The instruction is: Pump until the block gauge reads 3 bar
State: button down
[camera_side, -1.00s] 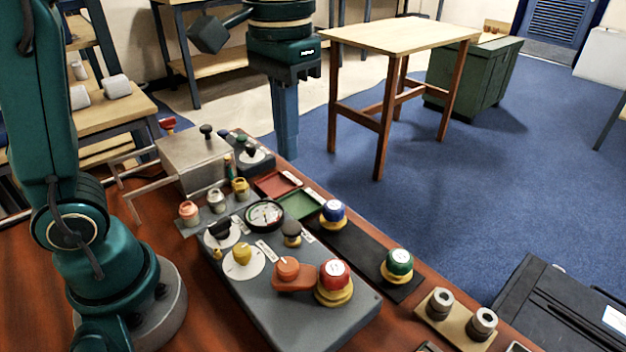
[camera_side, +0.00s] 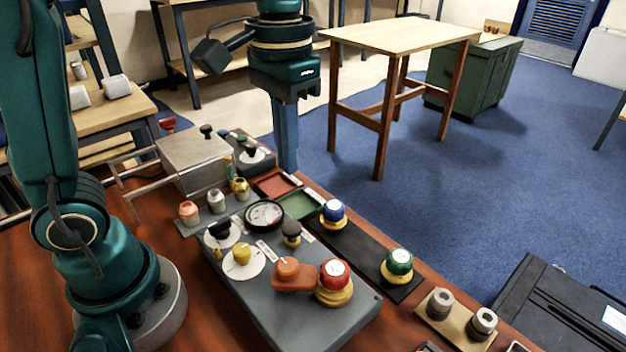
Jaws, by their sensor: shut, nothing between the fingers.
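A round dial gauge (camera_side: 266,214) with a black rim sits at the back of the grey block (camera_side: 262,295); its needle is too small to read. A dark knob (camera_side: 291,232) stands on the block just right of the gauge. A black knob (camera_side: 219,229) and a yellow knob (camera_side: 242,254) stand on white discs at the left. An orange lever (camera_side: 289,273) and a red-capped knob (camera_side: 334,279) are at the front right. My gripper (camera_side: 288,168) points down with its blue fingers shut and empty, behind the block and near the far edge of the bench.
A metal box (camera_side: 193,157) with a bent pipe stands at the back left. Red (camera_side: 275,184) and green (camera_side: 300,205) trays lie behind the block. Blue-capped (camera_side: 333,212) and green-capped (camera_side: 398,263) knobs stand on a black strip. Two grey cylinders sit on a tan holder (camera_side: 455,323).

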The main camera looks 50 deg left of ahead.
aim_at(291, 226)
notch_tip(291, 226, down, 10)
jog(key=shift+f, duration=0.1)
dwell(0.4)
jog(key=shift+f, duration=1.1)
notch_tip(291, 226, up, 14)
jog(key=shift+r, duration=0.15)
dwell(1.0)
jog(key=shift+w+r, duration=0.1)
jog(key=shift+r, duration=0.85)
